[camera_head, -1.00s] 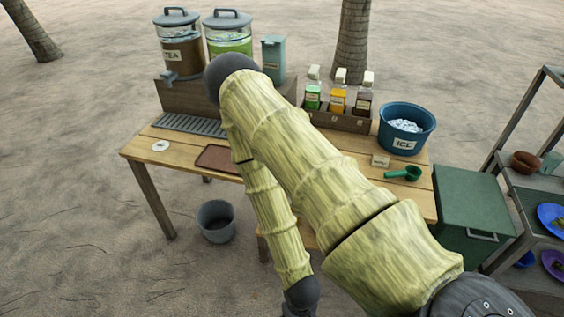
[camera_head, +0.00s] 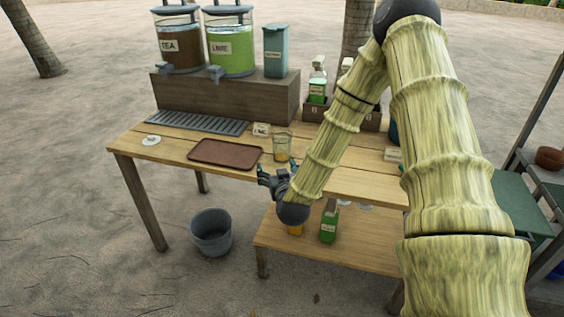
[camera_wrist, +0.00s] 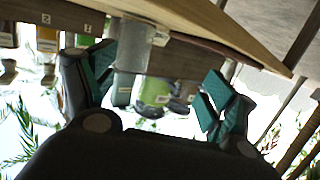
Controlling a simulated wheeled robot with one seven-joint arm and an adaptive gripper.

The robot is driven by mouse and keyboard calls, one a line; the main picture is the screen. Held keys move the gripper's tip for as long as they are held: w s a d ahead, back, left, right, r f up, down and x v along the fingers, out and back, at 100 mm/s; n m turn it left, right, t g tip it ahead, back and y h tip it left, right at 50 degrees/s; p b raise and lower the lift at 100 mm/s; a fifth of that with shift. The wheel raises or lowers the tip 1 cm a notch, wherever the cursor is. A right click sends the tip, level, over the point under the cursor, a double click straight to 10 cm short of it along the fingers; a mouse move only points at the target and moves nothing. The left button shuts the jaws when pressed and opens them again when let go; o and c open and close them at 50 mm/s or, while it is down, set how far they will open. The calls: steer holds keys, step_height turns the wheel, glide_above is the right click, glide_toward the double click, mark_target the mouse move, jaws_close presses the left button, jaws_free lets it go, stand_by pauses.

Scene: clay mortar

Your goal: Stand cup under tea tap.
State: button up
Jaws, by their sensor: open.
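A clear glass cup (camera_head: 282,147) stands upright near the table's front edge, right of the brown tray; its lower part looks amber in the head view. It shows upside down in the wrist view (camera_wrist: 133,45), nearer the left finger. My gripper (camera_head: 277,170) is open and empty, just in front of the cup at the table's front edge. The open fingers also show in the wrist view (camera_wrist: 160,70). The tea dispenser (camera_head: 178,48) stands on a wooden riser at the back left, its tap (camera_head: 168,68) above the grey drip grate (camera_head: 198,123).
The lime dispenser (camera_head: 230,48) and a teal container (camera_head: 275,50) share the riser (camera_head: 225,98). The brown tray (camera_head: 225,153) lies left of the cup. A small sign (camera_head: 261,129) stands behind it. A lower shelf (camera_head: 285,240) holds bottles. A bucket (camera_head: 211,232) is on the sand.

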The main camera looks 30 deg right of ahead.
mark_target(281, 132)
steer(key=w+d+r, duration=0.1)
steer(key=w+d, duration=0.1)
steer(key=w+d+r+m+h, duration=0.1)
steer(key=d, duration=0.1)
steer(key=w+d+r+t+h+b, duration=0.1)
steer(key=w+d, duration=0.1)
steer(key=d, duration=0.1)
steer(key=shift+w+r, duration=0.35)
steer(key=shift+r, duration=0.05)
steer(key=shift+x, duration=2.95)
steer(key=shift+a, duration=0.1)
steer(key=c, duration=1.3)
steer(key=shift+r, duration=0.1)
